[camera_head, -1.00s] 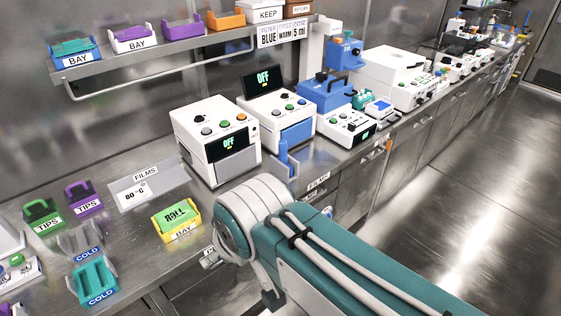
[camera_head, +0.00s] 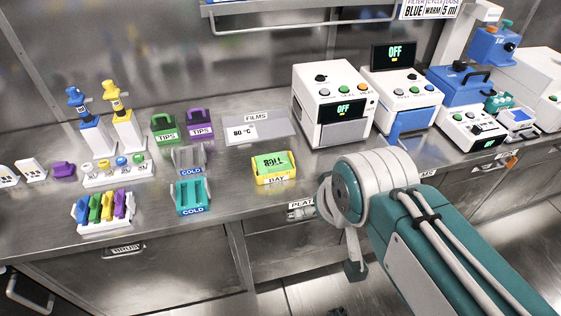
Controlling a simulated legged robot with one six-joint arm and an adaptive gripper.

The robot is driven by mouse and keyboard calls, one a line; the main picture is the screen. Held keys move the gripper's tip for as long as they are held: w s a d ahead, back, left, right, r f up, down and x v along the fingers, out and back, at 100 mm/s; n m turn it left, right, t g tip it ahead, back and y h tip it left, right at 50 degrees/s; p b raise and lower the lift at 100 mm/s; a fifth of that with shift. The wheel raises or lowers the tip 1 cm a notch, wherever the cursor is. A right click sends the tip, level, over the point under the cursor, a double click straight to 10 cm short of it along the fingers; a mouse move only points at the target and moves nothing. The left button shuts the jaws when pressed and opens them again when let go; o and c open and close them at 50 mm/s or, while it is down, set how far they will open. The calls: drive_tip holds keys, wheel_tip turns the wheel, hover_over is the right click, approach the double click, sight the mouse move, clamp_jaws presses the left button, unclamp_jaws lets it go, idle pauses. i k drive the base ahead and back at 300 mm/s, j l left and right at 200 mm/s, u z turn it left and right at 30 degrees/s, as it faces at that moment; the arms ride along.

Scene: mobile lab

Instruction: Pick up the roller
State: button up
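I cannot pick out a roller for certain. A slim blue shape (camera_head: 393,131) stands just above my arm, in front of the second white machine; it may be a handle, and it is partly lost against that machine's blue front. A yellow bay tray (camera_head: 275,181) near the bench's front edge holds a green block (camera_head: 270,162) whose lettering looks like "ROLL". My folded teal and white arm fills the lower right.
Two white machines with "OFF" screens (camera_head: 333,106) (camera_head: 402,92) stand at the back. A films tray (camera_head: 262,128), tips boxes (camera_head: 165,130), cold racks (camera_head: 192,197) and pipette stands (camera_head: 126,130) are on the steel bench. Bare bench (camera_head: 233,195) lies left of the yellow tray.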

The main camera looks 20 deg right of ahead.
sight(396, 126)
drive_tip(key=i+l, duration=0.15)
drive_tip(key=l, duration=0.25)
drive_tip(key=i+l, duration=0.1)
drive_tip(key=l, duration=0.3)
drive_tip(key=i+l, duration=0.15)
drive_tip(key=l, duration=0.25)
drive_tip(key=i+l, duration=0.1)
drive_tip(key=l, duration=0.3)
drive_tip(key=i+l, duration=0.15)
drive_tip(key=l, duration=0.25)
